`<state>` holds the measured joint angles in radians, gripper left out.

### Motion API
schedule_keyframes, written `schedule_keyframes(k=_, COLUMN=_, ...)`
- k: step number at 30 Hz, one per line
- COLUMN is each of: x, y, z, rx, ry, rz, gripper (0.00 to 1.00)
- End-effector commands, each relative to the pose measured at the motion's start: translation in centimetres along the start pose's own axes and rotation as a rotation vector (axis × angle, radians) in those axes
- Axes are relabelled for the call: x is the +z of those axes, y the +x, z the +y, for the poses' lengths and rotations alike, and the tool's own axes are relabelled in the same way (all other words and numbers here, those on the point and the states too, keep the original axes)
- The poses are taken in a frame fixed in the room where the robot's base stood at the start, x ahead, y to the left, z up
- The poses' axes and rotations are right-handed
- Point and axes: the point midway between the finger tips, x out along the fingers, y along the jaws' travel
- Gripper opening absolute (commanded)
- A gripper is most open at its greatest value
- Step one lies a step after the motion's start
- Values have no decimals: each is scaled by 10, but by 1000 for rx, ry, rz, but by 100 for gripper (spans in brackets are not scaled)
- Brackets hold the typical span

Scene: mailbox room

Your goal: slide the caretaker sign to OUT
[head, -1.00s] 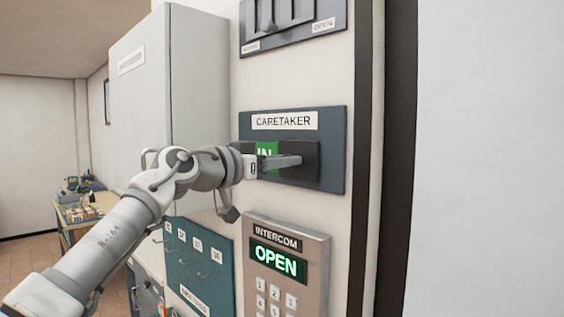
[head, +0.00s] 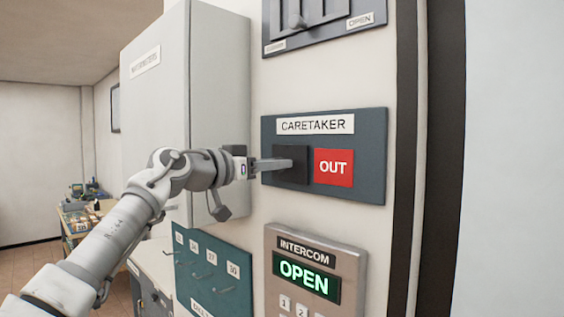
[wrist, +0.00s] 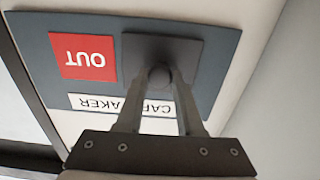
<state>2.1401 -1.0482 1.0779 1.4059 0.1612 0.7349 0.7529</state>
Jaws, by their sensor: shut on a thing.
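The caretaker sign (head: 374,160) is a dark teal board on the wall with a white CARETAKER label. Its dark slider plate (head: 291,177) stands at the left side of the board, and a red OUT field (head: 333,168) shows beside it. No green IN shows. My gripper (head: 290,163) reaches in from the left at the slider. In the wrist view, upside down, my gripper (wrist: 160,85) is shut on the round slider knob (wrist: 160,74) in front of the dark plate (wrist: 190,55). The red OUT field (wrist: 85,57) is uncovered there too.
Below the sign is an intercom panel (head: 318,257) reading OPEN. A hook board (head: 213,270) hangs at lower left. A grey cabinet (head: 160,90) is behind my arm. Another slider panel (head: 318,32) is above. Dark door framing runs at right.

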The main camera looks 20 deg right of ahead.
Motion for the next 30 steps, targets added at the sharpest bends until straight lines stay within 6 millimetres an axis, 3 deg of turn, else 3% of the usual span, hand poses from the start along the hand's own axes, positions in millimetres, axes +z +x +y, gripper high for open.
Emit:
schedule_keyframes(k=8, x=-2, y=-2, z=-5, rx=-9, ry=3, rz=6, gripper=0)
schedule_keyframes(k=9, x=-2, y=-2, z=-5, rx=-10, ry=3, rz=6, gripper=38)
schedule_keyframes(k=14, x=-1, y=-2, z=-5, rx=-9, ry=2, rz=5, gripper=65)
schedule_keyframes(k=24, x=0, y=-4, z=-4, rx=-6, ry=2, rz=4, gripper=65)
schedule_keyframes(k=30, x=1, y=-32, z=-5, rx=-11, ry=2, rz=5, gripper=65)
